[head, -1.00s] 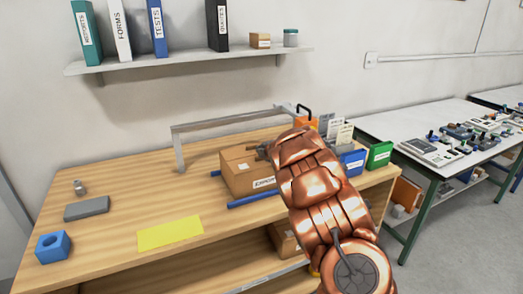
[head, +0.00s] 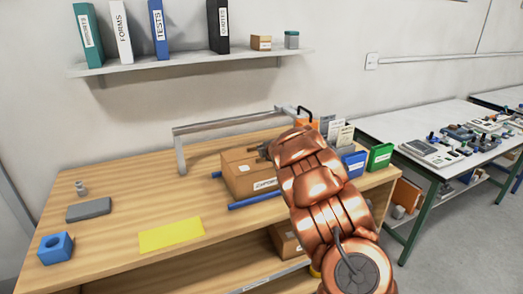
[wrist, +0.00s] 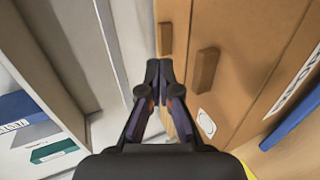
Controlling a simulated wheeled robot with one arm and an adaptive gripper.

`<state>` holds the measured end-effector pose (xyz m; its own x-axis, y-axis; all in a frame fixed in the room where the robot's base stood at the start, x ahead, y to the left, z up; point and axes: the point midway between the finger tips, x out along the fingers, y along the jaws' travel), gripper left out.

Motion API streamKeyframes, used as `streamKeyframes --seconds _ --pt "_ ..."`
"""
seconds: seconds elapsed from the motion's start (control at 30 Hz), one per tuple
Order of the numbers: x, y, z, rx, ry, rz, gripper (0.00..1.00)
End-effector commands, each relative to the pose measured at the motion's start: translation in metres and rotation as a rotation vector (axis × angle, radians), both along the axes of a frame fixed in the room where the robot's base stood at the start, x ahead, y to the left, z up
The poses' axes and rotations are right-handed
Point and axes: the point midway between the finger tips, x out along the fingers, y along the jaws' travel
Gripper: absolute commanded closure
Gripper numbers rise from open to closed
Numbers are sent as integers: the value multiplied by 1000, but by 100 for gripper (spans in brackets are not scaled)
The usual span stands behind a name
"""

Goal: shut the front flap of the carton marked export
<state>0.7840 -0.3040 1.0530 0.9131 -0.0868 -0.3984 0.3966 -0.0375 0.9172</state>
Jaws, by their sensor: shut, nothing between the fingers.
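The brown carton (head: 240,172) marked export stands on the wooden table, its label (head: 266,184) on the front face. My gripper (wrist: 160,68) is shut and empty, over the carton's back edge near the seam. Whether it touches the carton I cannot tell. In the head view my arm hides the carton's right part.
A grey frame (head: 180,150) stands behind the carton. Blue (head: 353,163) and green (head: 380,156) bins stand to the right. A yellow mat (head: 170,234) lies front left. A second carton (head: 284,240) sits on the lower shelf.

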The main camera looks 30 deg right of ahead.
Motion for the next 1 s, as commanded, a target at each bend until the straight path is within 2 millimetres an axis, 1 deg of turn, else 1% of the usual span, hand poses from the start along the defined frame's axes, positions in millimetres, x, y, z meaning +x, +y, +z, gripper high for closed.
streamKeyframes --seconds 0.03,0.27,0.37,0.7,1.0 --pt "0 0 4 0 0 0 100" --pt "0 0 8 0 0 0 100" --pt "1 1 16 0 0 1 100" --pt "3 6 58 -1 -4 8 100" --pt "2 5 110 -2 0 6 100"
